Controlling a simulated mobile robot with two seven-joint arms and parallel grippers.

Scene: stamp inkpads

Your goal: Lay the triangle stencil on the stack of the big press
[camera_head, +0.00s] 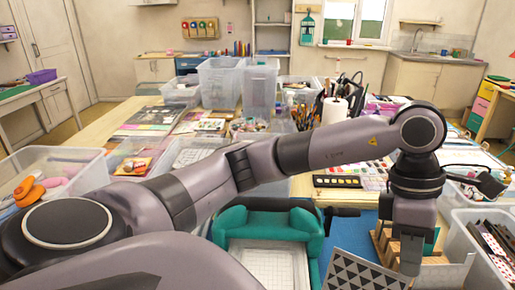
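The triangle stencil (358,273), a pale plate with dark triangles, shows at the bottom edge, cut off by the frame. The big press (232,222) is teal, with a white gridded plate (270,262) in its middle; my arm passes over its far side. My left gripper (410,262) points down just right of the stencil, in front of a wooden rack (382,243). Its fingers overlap in this view, so their opening is hidden, and I cannot tell if they touch the stencil. My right gripper is not in view.
A clear bin (60,165) with orange and pink items stands at left. Another clear bin (462,245) with patterned pieces is at right, close to my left gripper. Tall clear bins (220,85) and a cup of tools (335,105) crowd the table's far part. A blue mat (350,232) lies between press and rack.

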